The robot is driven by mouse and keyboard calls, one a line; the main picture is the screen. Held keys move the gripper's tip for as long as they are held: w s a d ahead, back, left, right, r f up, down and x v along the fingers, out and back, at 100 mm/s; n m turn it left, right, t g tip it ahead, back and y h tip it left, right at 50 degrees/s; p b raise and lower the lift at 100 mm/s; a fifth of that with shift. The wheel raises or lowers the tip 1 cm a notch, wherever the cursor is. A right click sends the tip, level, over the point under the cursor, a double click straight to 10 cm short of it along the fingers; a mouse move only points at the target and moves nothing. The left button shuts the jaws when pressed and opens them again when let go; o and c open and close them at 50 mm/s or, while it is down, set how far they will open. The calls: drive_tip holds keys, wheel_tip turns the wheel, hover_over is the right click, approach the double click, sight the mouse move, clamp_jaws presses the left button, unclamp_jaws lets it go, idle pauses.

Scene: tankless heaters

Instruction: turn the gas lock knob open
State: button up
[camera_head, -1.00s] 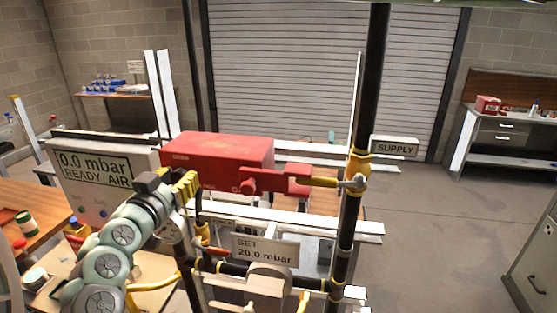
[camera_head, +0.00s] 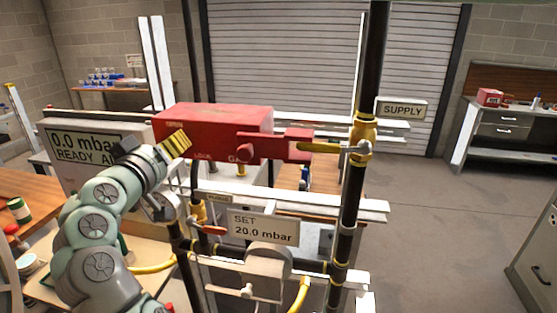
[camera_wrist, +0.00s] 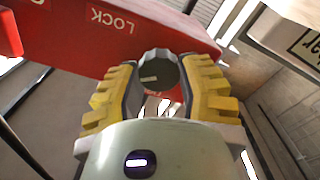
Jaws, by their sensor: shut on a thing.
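The gas lock knob (camera_wrist: 158,68) is a dark grey round knob with a scalloped rim and a small pale mark on its face. It shows in the wrist view beside the red box (camera_wrist: 180,38), whose white LOCK label (camera_wrist: 110,20) is nearby. My gripper (camera_wrist: 158,88) has its yellow-padded fingers on both sides of the knob, shut on it. In the head view, my gripper (camera_head: 178,142) is at the left end of the red box's front (camera_head: 215,118), and the knob is hidden there.
A yellow-handled valve (camera_head: 318,147) crosses the black supply pipe (camera_head: 352,200) at right. A SET 20.0 mbar sign (camera_head: 264,228) and a red-handled valve (camera_head: 210,230) are below. A display panel (camera_head: 85,135) reads 0.0 mbar READY AIR. Open floor lies at right.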

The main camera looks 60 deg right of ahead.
drive_tip(key=shift+w+f+n+p, duration=0.1)
drive_tip(key=shift+n+p, duration=0.45)
drive_tip(key=shift+n, duration=2)
drive_tip(key=shift+f+n+p, duration=0.1)
drive_tip(key=shift+n+p, duration=0.45)
drive_tip(key=shift+n, duration=2)
drive_tip(key=o, duration=1.2)
drive_tip(key=shift+r, duration=0.15)
drive_tip(key=shift+r, duration=4.85)
